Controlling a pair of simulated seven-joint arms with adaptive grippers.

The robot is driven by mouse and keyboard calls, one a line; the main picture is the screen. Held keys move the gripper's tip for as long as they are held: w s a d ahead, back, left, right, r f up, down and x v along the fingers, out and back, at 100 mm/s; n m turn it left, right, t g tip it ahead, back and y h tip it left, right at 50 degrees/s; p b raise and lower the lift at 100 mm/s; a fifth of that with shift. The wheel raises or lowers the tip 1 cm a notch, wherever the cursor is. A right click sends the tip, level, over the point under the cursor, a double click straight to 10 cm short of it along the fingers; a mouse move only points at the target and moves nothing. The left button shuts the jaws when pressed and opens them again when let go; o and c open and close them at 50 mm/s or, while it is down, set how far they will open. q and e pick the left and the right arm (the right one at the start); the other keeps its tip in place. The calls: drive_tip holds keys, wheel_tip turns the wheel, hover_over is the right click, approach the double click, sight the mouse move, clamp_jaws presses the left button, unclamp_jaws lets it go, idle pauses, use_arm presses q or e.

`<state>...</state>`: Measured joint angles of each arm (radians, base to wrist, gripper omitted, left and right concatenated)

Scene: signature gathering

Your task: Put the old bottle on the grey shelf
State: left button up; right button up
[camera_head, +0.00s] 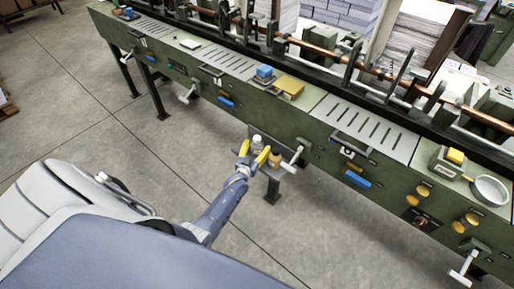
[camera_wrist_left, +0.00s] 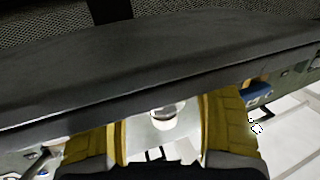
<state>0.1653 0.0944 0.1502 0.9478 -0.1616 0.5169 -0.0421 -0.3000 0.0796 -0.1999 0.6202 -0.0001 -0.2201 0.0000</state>
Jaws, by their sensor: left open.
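My left gripper (camera_head: 254,154) reaches the front of the green machine with its two yellow fingers apart. A small pale bottle (camera_head: 257,141) stands upright at the fingertips, on or just above a small grey shelf (camera_head: 284,149) on the machine's front. I cannot tell whether the fingers touch it. In the left wrist view, the gripper (camera_wrist_left: 162,125) is open, and a round whitish top (camera_wrist_left: 164,114), apparently the bottle's, shows between the fingers over a pale surface. A small brown item (camera_head: 275,160) is right beside the right finger. My right gripper is not in view.
A dark edge (camera_wrist_left: 160,70) crosses the left wrist view above the fingers. Concrete floor (camera_head: 130,150) is clear on the left.

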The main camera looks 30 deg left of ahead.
use_arm(q)
drive_tip(key=shift+r, duration=0.1)
drive_tip(key=s+d, duration=0.2)
drive_tip(key=s, duration=1)
drive_tip(key=s+d+f+m+g+h, duration=0.1)
drive_tip(key=s+d+f+g, duration=0.3)
drive_tip(key=s+f, duration=0.7)
drive_tip(key=s+d+f+m+g+h, duration=0.2)
drive_tip(key=s+d+f+g, duration=0.35)
drive_tip(key=f, duration=0.95)
drive_tip(key=s+f+m+g, duration=0.1)
drive_tip(key=s+f+g, duration=0.2)
drive_tip(key=s, duration=1.3)
drive_tip(key=s+f+m+g, duration=0.1)
drive_tip(key=s+f+g, duration=0.3)
drive_tip(key=s+f, duration=0.6)
drive_tip(key=s, duration=0.7)
drive_tip(key=shift+s+d, duration=0.25)
drive_tip(key=shift+d, duration=0.1)
